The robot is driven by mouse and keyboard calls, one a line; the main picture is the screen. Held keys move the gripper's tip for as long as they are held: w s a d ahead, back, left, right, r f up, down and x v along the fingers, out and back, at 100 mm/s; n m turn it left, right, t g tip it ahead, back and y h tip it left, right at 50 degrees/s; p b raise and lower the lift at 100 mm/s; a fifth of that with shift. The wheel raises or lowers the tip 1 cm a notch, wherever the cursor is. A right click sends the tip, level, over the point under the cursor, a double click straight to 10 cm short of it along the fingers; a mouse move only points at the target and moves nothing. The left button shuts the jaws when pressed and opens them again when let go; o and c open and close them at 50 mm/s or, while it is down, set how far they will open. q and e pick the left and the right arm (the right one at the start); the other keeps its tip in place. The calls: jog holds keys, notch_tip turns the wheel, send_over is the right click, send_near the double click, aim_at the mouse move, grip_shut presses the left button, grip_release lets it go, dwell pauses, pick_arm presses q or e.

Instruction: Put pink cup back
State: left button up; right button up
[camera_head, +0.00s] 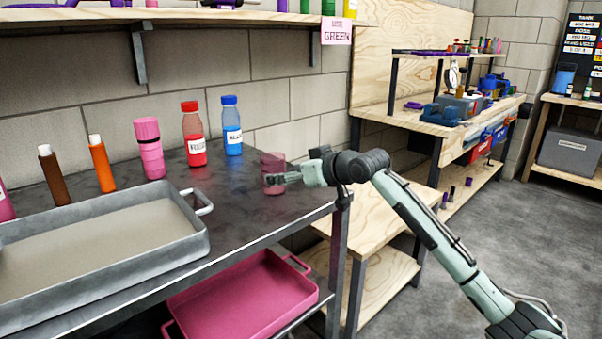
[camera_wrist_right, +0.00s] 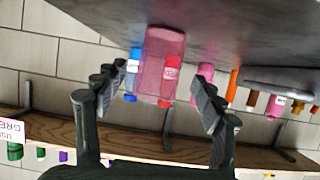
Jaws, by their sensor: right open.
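The pink cup (camera_head: 272,172) is translucent and stands upright near the right end of the dark metal table (camera_head: 240,203). My right gripper (camera_head: 284,178) reaches in from the right at the cup. In the right wrist view, which is upside down, the pink cup (camera_wrist_right: 161,66) lies between the two open fingers of the right gripper (camera_wrist_right: 152,100), with a gap on each side. Red and blue bottles show through and beside it there. My left gripper is not in view.
Behind the cup stand a blue bottle (camera_head: 231,126), a red bottle (camera_head: 193,134) and a pink bottle (camera_head: 149,148). A grey tray (camera_head: 185,243) fills the table's left part. A pink tray (camera_head: 245,300) sits below. A wall shelf (camera_head: 200,17) runs above.

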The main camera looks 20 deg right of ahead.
jog(key=v, duration=0.6)
jog(key=shift+s+r, duration=0.1)
jog(key=shift+s, duration=0.05)
